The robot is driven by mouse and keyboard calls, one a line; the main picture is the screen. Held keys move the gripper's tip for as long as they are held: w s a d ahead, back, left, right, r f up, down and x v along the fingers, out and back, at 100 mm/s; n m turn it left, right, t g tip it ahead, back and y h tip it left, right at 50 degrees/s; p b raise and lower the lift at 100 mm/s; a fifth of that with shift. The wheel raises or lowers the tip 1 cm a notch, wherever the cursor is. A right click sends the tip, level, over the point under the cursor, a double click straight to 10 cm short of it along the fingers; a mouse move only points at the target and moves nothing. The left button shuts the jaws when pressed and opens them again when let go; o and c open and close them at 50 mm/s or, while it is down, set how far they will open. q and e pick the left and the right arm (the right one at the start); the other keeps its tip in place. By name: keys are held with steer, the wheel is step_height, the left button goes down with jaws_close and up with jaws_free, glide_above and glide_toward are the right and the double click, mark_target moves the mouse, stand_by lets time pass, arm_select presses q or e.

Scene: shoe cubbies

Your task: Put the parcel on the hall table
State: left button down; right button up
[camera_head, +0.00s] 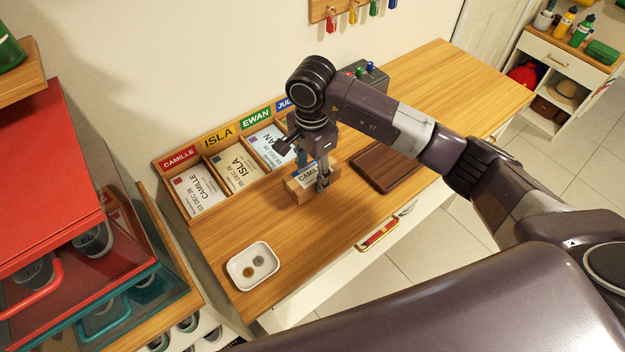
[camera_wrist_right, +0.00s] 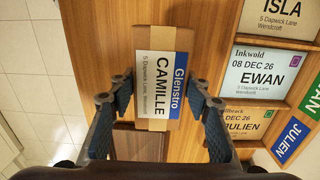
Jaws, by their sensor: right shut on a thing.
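The parcel is a small brown cardboard box (camera_head: 297,193) with a white and blue label reading CAMILLE. It is at the hall table (camera_head: 225,238), in front of the letter tray; I cannot tell whether it rests on the wood or hangs just above it. My right gripper (camera_head: 313,170) points down and is shut on the parcel, one finger on each side. In the right wrist view the parcel (camera_wrist_right: 163,75) sits between the fingertips, its label toward the camera. My left gripper is not in view.
A name-labelled letter tray (camera_head: 206,168) stands along the wall. A white coin dish (camera_head: 238,279) is at the near left, and a dark brown wooden tray (camera_head: 385,168) lies right of the parcel. The table's right end is clear. A red and teal cabinet (camera_head: 45,190) stands left.

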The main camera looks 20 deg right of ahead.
mark_target(312, 184)
step_height(312, 184, down, 4)
steer(key=shift+f+p, duration=0.25)
steer(key=shift+p, duration=0.25)
steer(key=shift+w+f, duration=0.1)
steer(key=shift+f+b, duration=0.15)
steer(key=shift+b, duration=0.15)
steer(key=o, duration=1.3)
steer(key=shift+o, duration=0.2)
